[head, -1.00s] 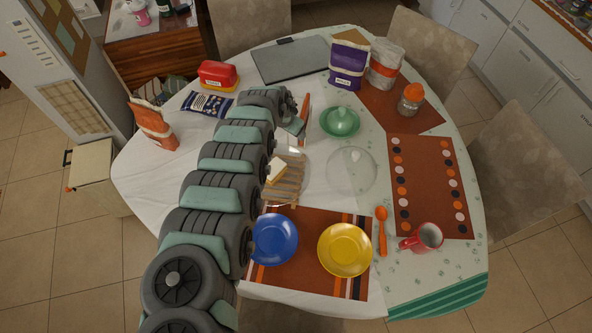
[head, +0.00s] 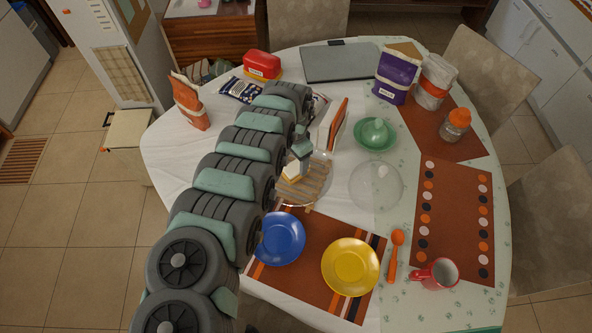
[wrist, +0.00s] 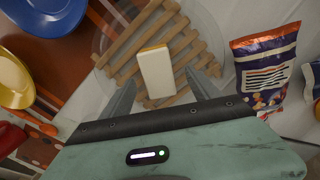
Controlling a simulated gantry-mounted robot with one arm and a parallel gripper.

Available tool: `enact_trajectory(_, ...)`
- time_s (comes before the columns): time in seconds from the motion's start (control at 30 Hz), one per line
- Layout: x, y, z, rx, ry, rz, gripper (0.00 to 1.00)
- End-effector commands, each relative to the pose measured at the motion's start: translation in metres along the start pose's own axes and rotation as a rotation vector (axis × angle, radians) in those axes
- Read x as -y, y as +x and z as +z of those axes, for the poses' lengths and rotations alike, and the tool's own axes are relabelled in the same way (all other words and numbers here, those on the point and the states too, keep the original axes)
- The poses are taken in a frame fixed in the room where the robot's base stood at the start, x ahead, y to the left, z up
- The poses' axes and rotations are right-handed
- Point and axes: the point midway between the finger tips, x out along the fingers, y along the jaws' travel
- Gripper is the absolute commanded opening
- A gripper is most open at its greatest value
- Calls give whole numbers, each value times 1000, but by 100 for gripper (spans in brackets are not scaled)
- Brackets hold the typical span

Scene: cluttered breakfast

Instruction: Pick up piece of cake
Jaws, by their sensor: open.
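The piece of cake (head: 292,172), white with a yellow edge, lies on a slatted wooden board (head: 311,188) in the table's middle. In the wrist view the cake (wrist: 155,72) shows as a pale block on the wooden slats (wrist: 188,45). My gripper (head: 300,155) is close to the cake in the head view. In the wrist view my gripper (wrist: 160,88) is open, with one finger on each side of the cake. Both fingers look apart from it. Whether the fingertips are level with the cake cannot be told.
A clear glass dome (head: 376,187) and a green covered dish (head: 376,134) stand right of the board. A blue plate (head: 281,238) and a yellow plate (head: 350,266) lie in front. An upright orange and white item (head: 334,126) stands just behind. A snack bag (wrist: 268,70) lies beyond the board.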

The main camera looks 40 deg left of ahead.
Motion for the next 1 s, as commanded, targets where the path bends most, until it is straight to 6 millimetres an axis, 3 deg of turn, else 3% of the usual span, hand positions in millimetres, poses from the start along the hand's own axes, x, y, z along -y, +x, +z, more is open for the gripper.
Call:
enact_trajectory(0.47, -6, 50, 3, -1, 1, 4, 71)
enact_trajectory(0.77, -3, 52, 4, -1, 0, -1, 71)
enact_trajectory(1.0, -3, 52, 4, 0, 0, 0, 51)
